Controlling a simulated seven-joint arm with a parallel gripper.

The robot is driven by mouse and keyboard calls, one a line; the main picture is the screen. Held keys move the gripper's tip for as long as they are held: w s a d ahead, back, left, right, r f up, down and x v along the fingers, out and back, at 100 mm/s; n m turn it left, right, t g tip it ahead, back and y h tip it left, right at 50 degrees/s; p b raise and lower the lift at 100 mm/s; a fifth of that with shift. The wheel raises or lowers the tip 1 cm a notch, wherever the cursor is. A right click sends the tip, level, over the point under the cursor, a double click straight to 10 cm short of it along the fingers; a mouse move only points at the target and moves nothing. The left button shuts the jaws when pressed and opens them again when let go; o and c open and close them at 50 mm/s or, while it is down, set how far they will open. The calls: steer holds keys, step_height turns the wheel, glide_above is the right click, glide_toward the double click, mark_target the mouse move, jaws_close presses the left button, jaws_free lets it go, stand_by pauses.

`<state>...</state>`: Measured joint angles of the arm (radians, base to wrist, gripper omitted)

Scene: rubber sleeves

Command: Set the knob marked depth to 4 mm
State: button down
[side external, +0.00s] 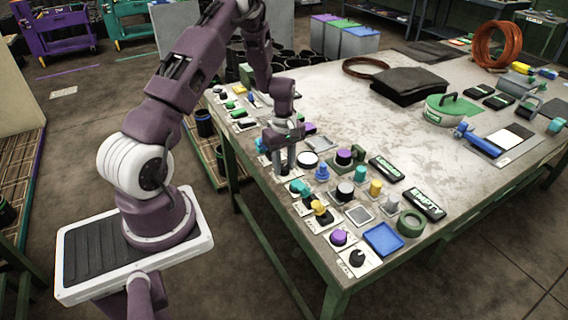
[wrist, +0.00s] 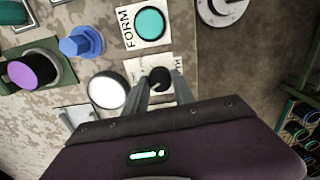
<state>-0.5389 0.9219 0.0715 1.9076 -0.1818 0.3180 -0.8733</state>
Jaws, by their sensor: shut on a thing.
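A small black knob (wrist: 159,76) sits on a white label plate in the wrist view. My fingers and the knob cover most of its print; the end of a word, apparently "TH", shows at the right. My gripper (wrist: 159,84) has one finger on each side of this knob and is shut on it. The scale and pointer setting cannot be read. In the side external view my gripper (side external: 281,172) points down at the near left edge of the bench, and the knob is mostly hidden by the fingers.
Beside the fingers are a white disc (wrist: 107,90), a blue peg (wrist: 82,42) and a teal knob on a plate marked FORM (wrist: 150,24). A purple-topped knob (wrist: 34,70) stands farther left. More knobs and trays crowd the bench's (side external: 330,105) near edge; its middle is clearer.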

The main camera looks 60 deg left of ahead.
steer(key=m, duration=0.4)
steer(key=shift+m, duration=0.3)
steer(key=m, duration=0.4)
steer(key=shift+m, duration=0.3)
steer(key=m, duration=0.4)
steer(key=shift+m, duration=2.2)
steer(key=c, duration=1)
jaws_free()
steer(key=shift+c, duration=0.2)
